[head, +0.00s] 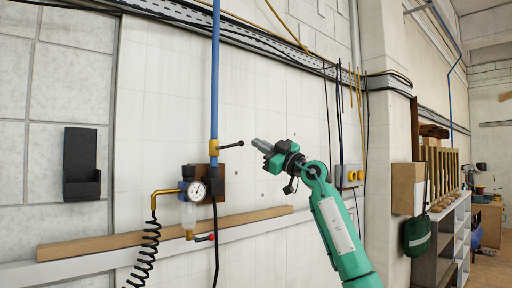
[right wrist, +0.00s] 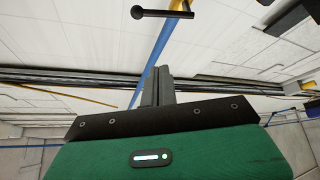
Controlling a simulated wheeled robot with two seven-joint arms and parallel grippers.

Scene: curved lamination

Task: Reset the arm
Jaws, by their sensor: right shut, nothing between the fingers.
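My right arm rises from the bottom of the head view, and its right gripper (head: 261,144) is raised in front of the white wall, pointing left. The gripper is shut and empty. In the right wrist view its grey fingers (right wrist: 157,85) are together beyond the green housing. A black valve handle (head: 231,145) on the blue pipe (head: 215,75) is just left of the fingertips in the head view; a gap shows between them. The handle also shows at the top of the right wrist view (right wrist: 162,13). My left gripper is not in view.
A pressure gauge with regulator (head: 197,190) and a coiled black hose (head: 147,250) hang below the valve. A wooden strip (head: 150,238) runs along the wall. A black holder (head: 81,165) is at left. Shelving (head: 452,235) stands at right.

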